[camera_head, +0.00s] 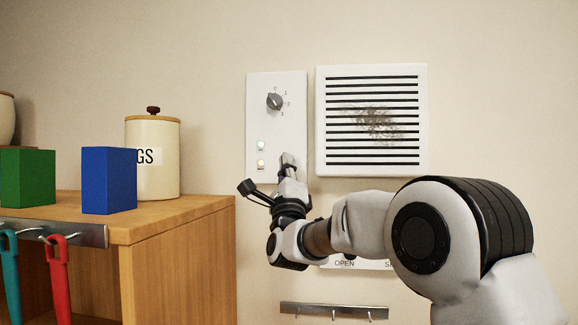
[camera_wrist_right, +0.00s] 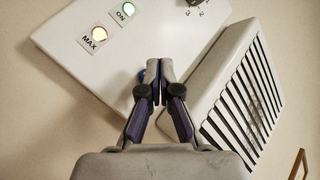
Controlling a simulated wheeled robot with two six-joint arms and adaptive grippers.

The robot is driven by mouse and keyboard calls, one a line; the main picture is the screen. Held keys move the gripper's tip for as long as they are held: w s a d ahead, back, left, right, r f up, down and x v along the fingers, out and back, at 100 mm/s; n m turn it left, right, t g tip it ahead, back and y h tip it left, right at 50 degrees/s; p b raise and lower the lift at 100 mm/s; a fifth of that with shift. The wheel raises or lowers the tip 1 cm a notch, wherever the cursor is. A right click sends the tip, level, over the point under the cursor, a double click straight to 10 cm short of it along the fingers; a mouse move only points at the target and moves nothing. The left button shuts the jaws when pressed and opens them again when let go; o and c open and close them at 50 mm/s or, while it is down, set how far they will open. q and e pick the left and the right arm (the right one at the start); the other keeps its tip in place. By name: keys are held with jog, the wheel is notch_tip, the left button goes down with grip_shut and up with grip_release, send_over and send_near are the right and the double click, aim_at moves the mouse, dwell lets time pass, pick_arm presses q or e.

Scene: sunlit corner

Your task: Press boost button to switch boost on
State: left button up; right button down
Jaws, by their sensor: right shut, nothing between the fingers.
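The white control panel (camera_head: 258,115) is on the wall, with a grey dial (camera_head: 274,101) near its top. It also shows tilted in the right wrist view (camera_wrist_right: 75,30). The ON lamp (camera_wrist_right: 128,9) looks lit pale green and the MAX lamp (camera_wrist_right: 99,34) lit warm yellow. My right gripper (camera_head: 289,160) is shut and empty, its fingertips (camera_wrist_right: 153,68) over the panel's lower right part. A small blue patch (camera_wrist_right: 141,75), perhaps the button, shows beside the fingertips, mostly hidden by them. I cannot tell whether they touch it. My left gripper is out of view.
A white vent grille (camera_head: 371,168) with a dark smudge is close to the panel's right. A wooden cabinet (camera_head: 180,222) at left holds a cream canister (camera_head: 165,180), a blue block (camera_head: 109,181) and a green block (camera_head: 27,178). A hook rail (camera_head: 334,310) is below.

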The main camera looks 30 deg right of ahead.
jog(key=s+a+b, duration=0.1)
jog(key=b, duration=0.1)
jog(key=s+a+b, duration=0.1)
jog(key=s+b, duration=0.1)
jog(key=s+a+b, duration=0.1)
jog(key=shift+s+a+b, duration=0.25)
jog(key=shift+s+b, duration=0.15)
